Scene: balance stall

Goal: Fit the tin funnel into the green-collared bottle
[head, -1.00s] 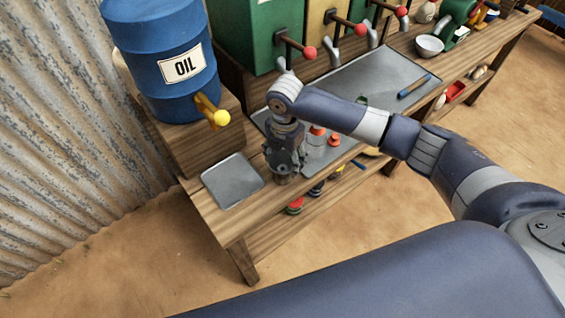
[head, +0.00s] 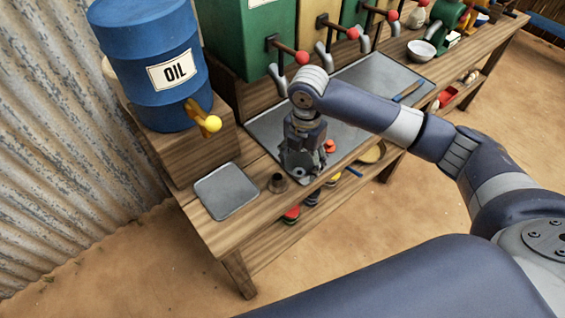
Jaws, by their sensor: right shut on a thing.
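My right gripper (head: 299,168) is over the front of the bench, pointing down. It is shut on a small grey thing that the fingers mostly hide; it looks like the tin funnel, but its shape is not clear. A small dark round holder or cup (head: 278,183) stands open-topped on the wood just left of the gripper, apart from it. An orange-red collar or cap (head: 330,146) shows just right of the gripper. I cannot make out the green-collared bottle; my right arm covers part of the metal sheet. My left gripper is not in view.
A grey square tray (head: 227,191) lies at the bench's left end. A blue oil drum (head: 150,62) with a yellow tap (head: 205,118) stands behind it. Dispensers with red-knobbed levers (head: 300,57) line the back. A white bowl (head: 421,50) and blue pen-like tool (head: 408,91) are farther right.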

